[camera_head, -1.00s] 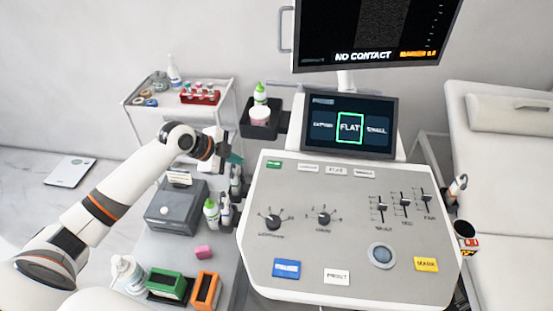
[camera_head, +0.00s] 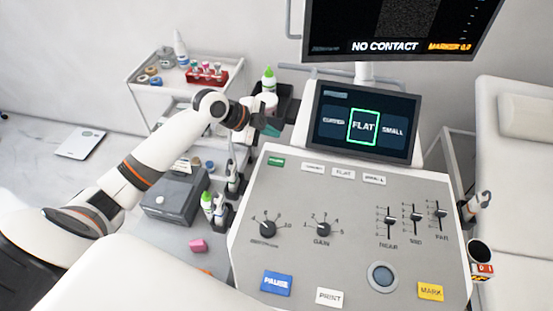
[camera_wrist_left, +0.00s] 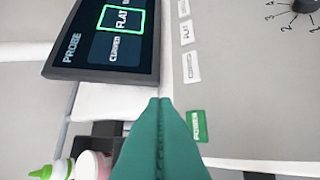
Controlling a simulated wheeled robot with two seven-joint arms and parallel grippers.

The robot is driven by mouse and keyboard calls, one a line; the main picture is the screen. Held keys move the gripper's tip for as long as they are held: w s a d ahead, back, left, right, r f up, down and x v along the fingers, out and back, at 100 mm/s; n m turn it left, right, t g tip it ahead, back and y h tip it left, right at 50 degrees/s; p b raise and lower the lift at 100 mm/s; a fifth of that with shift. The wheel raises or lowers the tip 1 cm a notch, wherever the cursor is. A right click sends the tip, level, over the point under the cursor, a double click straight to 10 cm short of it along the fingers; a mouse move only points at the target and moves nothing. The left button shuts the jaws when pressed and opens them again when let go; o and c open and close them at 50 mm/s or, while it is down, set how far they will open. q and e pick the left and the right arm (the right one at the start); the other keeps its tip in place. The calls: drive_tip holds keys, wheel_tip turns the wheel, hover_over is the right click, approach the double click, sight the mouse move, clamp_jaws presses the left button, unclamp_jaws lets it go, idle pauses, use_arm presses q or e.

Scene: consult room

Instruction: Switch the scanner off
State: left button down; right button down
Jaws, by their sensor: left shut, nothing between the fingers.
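The scanner's grey control panel (camera_head: 345,200) fills the middle right of the head view. Its small screen (camera_head: 366,122) is lit, with FLAT framed in green. The large monitor (camera_head: 390,25) above is lit and reads NO CONTACT. The green power button (camera_head: 276,162) is at the panel's upper left corner, and it also shows in the left wrist view (camera_wrist_left: 196,126), labelled POWER. My left gripper (camera_head: 273,127) is shut and empty, its green fingers just beyond that corner. In the wrist view the fingertips (camera_wrist_left: 160,102) appear close to the button's left. My right gripper is not seen.
A bottle with a green cap (camera_head: 268,79) stands in a dark holder behind my left gripper. A white trolley (camera_head: 150,92) holds a red tube rack. A grey box (camera_head: 175,196) sits left of the panel. A couch (camera_head: 515,180) is at the right.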

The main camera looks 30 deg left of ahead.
use_arm(q)
drive_tip(key=b, duration=0.7)
approach(282, 159)
drive_tip(key=w+d+f, duration=0.2)
drive_tip(key=w, duration=0.1)
drive_tip(key=shift+d+f, duration=0.1)
drive_tip(key=shift+d, duration=0.25)
drive_tip(key=shift+f, duration=0.35)
idle(0.9)
drive_tip(key=shift+f, duration=0.4)
